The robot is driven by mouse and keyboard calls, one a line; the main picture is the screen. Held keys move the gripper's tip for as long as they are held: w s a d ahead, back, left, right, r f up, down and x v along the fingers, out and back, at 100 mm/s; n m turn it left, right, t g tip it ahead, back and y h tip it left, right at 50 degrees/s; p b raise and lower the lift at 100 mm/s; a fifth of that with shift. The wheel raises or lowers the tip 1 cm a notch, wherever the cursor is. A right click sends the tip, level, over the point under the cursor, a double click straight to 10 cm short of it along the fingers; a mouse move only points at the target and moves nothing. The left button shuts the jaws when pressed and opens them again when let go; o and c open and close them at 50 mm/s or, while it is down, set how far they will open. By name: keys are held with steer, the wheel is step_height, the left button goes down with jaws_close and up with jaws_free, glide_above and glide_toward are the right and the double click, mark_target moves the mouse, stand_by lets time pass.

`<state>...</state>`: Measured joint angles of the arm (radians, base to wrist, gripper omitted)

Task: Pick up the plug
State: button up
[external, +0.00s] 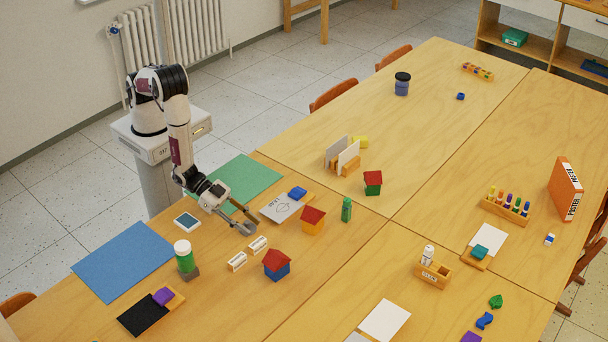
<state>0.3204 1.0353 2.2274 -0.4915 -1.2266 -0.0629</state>
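My gripper (250,225) reaches low over the near left table, pointing right and down. Its two fingers look spread apart, with no clear object between them. I cannot make out a plug for certain. Two small white blocks with wooden-looking bases lie just below the fingertips: a nearer white block (237,261) and a farther white block (258,245). They are apart from the fingers. Whether either is the plug is too small to tell.
A green mat (246,180) and blue mat (122,262) lie flat.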

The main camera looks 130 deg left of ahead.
mark_target(247, 222)
jaws_close()
stand_by(0.4)
steer(key=shift+r, duration=5)
